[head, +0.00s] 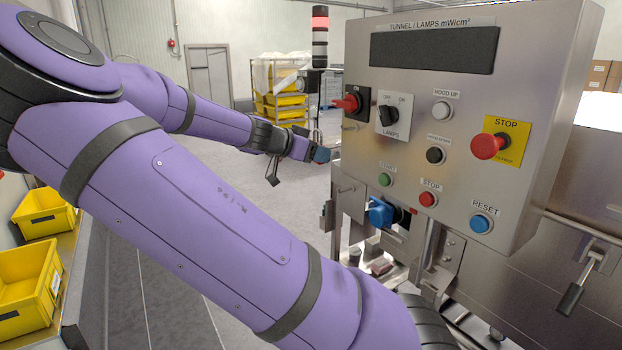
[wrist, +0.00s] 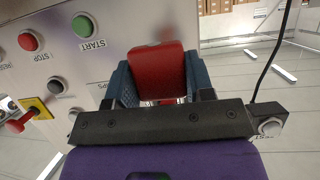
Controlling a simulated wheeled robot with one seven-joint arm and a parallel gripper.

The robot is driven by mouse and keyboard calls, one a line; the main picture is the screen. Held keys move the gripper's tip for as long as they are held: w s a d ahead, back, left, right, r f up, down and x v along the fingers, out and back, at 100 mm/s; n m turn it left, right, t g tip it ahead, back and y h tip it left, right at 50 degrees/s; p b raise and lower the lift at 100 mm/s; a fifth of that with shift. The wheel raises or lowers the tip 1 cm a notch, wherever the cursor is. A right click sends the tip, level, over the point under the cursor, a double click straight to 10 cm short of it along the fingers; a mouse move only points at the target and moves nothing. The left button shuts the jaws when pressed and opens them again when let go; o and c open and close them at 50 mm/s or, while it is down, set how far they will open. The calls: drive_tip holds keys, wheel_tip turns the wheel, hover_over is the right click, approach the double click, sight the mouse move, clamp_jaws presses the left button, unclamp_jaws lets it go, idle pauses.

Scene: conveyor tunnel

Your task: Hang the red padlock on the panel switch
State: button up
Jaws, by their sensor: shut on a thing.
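The red padlock (wrist: 158,68) is between the blue fingers of my gripper (wrist: 160,80) in the wrist view, with its red body facing the camera. Its shackle is mostly hidden behind the gripper's dark bar. In the head view my gripper (head: 319,154) is just left of the panel's left edge, and I cannot make out the padlock there. The panel switch, a red handle (head: 347,103) on a black plate, sits at the panel's upper left, above and to the right of my gripper. I see a gap between them. The switch is not clear in the wrist view.
The steel control panel (head: 452,190) carries a LAMPS switch (head: 388,115), several push buttons and a red STOP knob (head: 487,146). A blue part (head: 381,212) sits below the panel. Yellow bins (head: 30,285) stand at the lower left. Open floor (head: 245,190) lies left of the panel.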

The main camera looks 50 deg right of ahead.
sight(355, 149)
drive_tip(key=shift+s+r, duration=0.2)
drive_tip(key=shift+r, duration=0.6)
drive_tip(key=shift+d, duration=0.2)
drive_tip(key=shift+s+d, duration=0.2)
drive_tip(key=shift+d, duration=0.55)
drive_tip(key=shift+s+d, duration=0.15)
drive_tip(key=shift+d, duration=0.55)
drive_tip(key=shift+s+d, duration=0.1)
drive_tip(key=shift+d, duration=0.15)
drive_tip(key=shift+s+d, duration=0.2)
drive_tip(key=shift+d, duration=0.65)
drive_tip(key=shift+s+d, duration=0.15)
drive_tip(key=shift+d, duration=0.65)
drive_tip(key=shift+s+d, duration=0.2)
drive_tip(key=shift+d, duration=0.65)
drive_tip(key=shift+f, duration=0.85)
drive_tip(key=o, duration=1.3)
drive_tip(key=shift+o, duration=0.2)
